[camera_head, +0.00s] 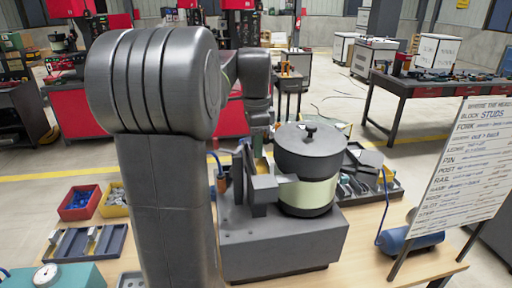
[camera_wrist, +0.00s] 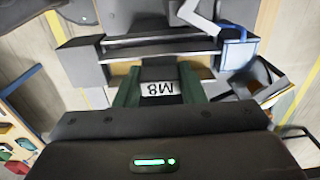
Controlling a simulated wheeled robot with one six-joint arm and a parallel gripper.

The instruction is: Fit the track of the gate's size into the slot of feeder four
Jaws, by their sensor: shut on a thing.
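In the wrist view my gripper (camera_wrist: 161,80) has its two dark green fingers shut on a dark track with a white label reading M8 (camera_wrist: 159,89), upside down in the picture. The track's far end is close to the grey bars of the feeder (camera_wrist: 125,47); I cannot tell whether it is in the slot. In the head view the feeder (camera_head: 280,240) is a grey base with a cream bowl (camera_head: 307,193) and a black lid. My arm hides part of the feeder's left side, and my fingers and the track are not clear there.
A grey tray (camera_head: 66,257) with metal pieces lies at lower left, near a red bin (camera_head: 78,203) and a yellow bin (camera_head: 113,202). A white sign board (camera_head: 465,165) and a blue tank (camera_head: 410,240) stand at right. Another tray with parts lies behind the feeder.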

